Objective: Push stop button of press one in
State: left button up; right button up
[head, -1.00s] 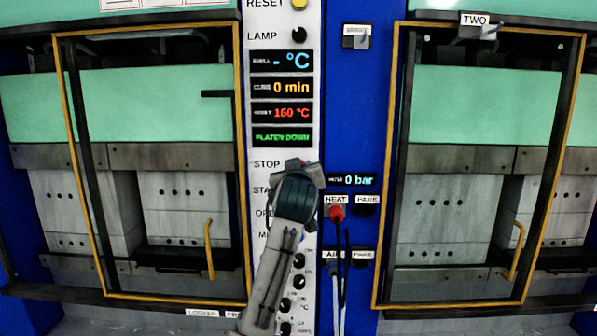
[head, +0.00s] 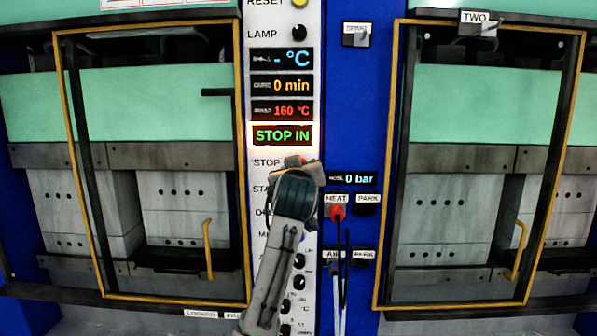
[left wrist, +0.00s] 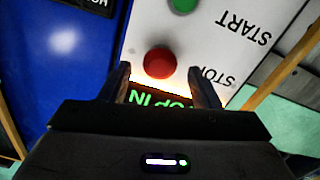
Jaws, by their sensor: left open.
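The red stop button (left wrist: 160,62) sits on the white panel beside the STOP label, seen upside down in the left wrist view. In the head view my left gripper (head: 296,172) covers the area right of the STOP label. The panel display (head: 282,135) reads STOP IN in green. My right gripper is not in view.
The green start button (left wrist: 185,4) lies close by. A red HEAT plug (head: 337,212) with a hanging cable is right of my arm. Yellow-framed press doors (head: 241,160) stand on both sides. A black LAMP knob (head: 299,33) is above the displays.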

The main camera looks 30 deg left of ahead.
pick_arm(q)
jog(key=b+v, duration=0.3)
jog(key=v, duration=0.5)
jog(key=shift+s, duration=0.25)
jog(key=shift+d+f, duration=0.1)
